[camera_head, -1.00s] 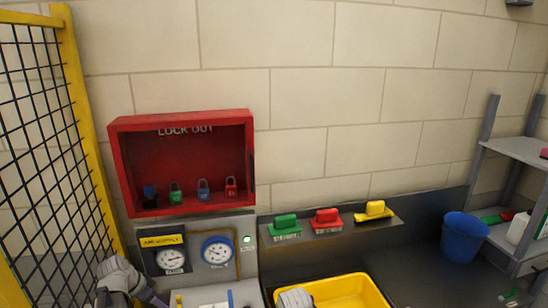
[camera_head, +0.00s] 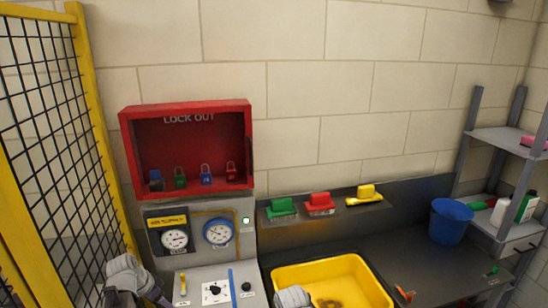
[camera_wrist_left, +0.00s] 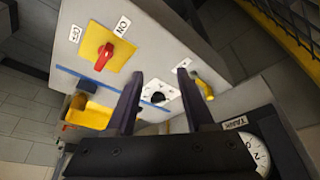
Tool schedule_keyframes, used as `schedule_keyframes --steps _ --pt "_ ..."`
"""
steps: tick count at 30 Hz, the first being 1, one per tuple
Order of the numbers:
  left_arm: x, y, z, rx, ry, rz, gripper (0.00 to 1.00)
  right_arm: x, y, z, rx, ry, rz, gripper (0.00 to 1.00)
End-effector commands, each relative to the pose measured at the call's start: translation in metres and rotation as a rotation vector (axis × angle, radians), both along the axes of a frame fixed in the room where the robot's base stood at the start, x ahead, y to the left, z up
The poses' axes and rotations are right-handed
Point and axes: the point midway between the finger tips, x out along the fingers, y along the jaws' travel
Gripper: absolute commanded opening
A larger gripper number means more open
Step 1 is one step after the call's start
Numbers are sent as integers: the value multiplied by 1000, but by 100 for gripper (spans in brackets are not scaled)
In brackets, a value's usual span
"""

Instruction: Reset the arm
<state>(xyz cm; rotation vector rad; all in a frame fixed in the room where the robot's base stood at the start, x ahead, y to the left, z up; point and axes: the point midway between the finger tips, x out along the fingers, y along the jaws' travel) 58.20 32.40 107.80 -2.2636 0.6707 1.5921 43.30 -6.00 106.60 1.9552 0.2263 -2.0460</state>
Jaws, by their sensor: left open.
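My left gripper shows in the left wrist view (camera_wrist_left: 164,92), with its two dark fingers apart and nothing between them. Beyond the fingers is a grey control panel (camera_wrist_left: 195,45) with a red rotary switch (camera_wrist_left: 104,56) on a yellow plate, a black knob (camera_wrist_left: 158,97) and a yellow lever (camera_wrist_left: 204,88). I cannot tell whether the fingers touch the panel. In the head view, my left wrist is at the lower left, beside the panel, and its fingertips are not clear. A pale part of my other arm shows at the bottom centre; its gripper is not visible.
A red lockout box (camera_head: 188,149) with several padlocks hangs above two gauges (camera_head: 176,239). A yellow tray (camera_head: 335,265) is on the dark counter (camera_head: 395,250). Brushes sit on a ledge; a blue bucket (camera_head: 451,221) stands right. A yellow-framed mesh fence (camera_head: 95,130) borders the left.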

Motion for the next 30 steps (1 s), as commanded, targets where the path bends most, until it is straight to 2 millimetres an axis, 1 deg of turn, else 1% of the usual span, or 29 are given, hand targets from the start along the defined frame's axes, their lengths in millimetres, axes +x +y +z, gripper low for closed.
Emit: schedule_keyframes --steps 1,5,8,14,17,18,21,24,27,30 --pt "-2 -9 -3 0 9 -2 53 0 0 -3 0 0 0 50" --pt "-6 -30 -9 3 42 5 53 0 0 -7 0 0 1 50" --pt "-12 -53 -16 9 75 11 53 0 0 -12 0 0 1 50" --pt "-31 -107 -32 35 155 35 53 0 0 -23 0 0 2 50" --pt "-47 -141 -42 61 203 54 53 0 0 -32 -1 0 2 50" --pt "-55 -155 -47 76 222 65 53 0 0 -35 -1 0 3 50" --pt "-78 -190 -58 121 266 95 53 0 0 -45 -1 0 3 50" --pt "-102 -219 -67 172 298 131 53 0 0 -53 -1 0 4 50" --pt "-123 -240 -73 220 315 168 53 0 0 -60 -1 0 5 50" --pt "-138 -254 -77 257 321 199 53 0 0 -64 -1 0 5 50"
